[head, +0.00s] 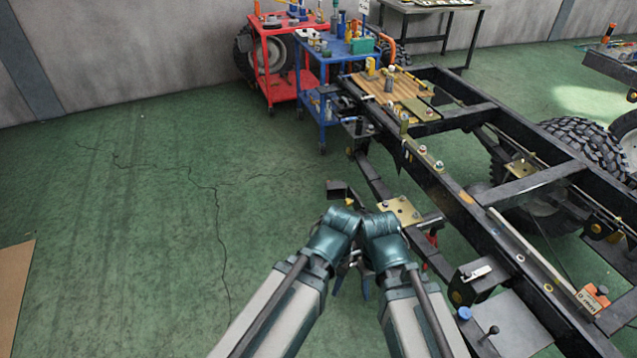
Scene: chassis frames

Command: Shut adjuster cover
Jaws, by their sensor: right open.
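The black chassis frame (440,180) runs from the upper middle to the lower right. My two arms come in from the bottom and their wrists meet beside its left rail. My right gripper (354,282) points down below the wrists, with dark fingers apart and nothing visible between them. My left gripper is mostly hidden at the wrists, so its jaws cannot be made out. A brass-coloured plate with bolts (401,210) lies just beyond the right wrist. A small dark box-like part (340,189) sits beyond the left wrist. I cannot tell which part is the adjuster cover.
A red cart (272,62) and a blue cart (322,82) with tools stand beyond the frame. A grey plate (515,325) and an orange tagged block (592,298) are at lower right. A tyre (575,150) is at right.

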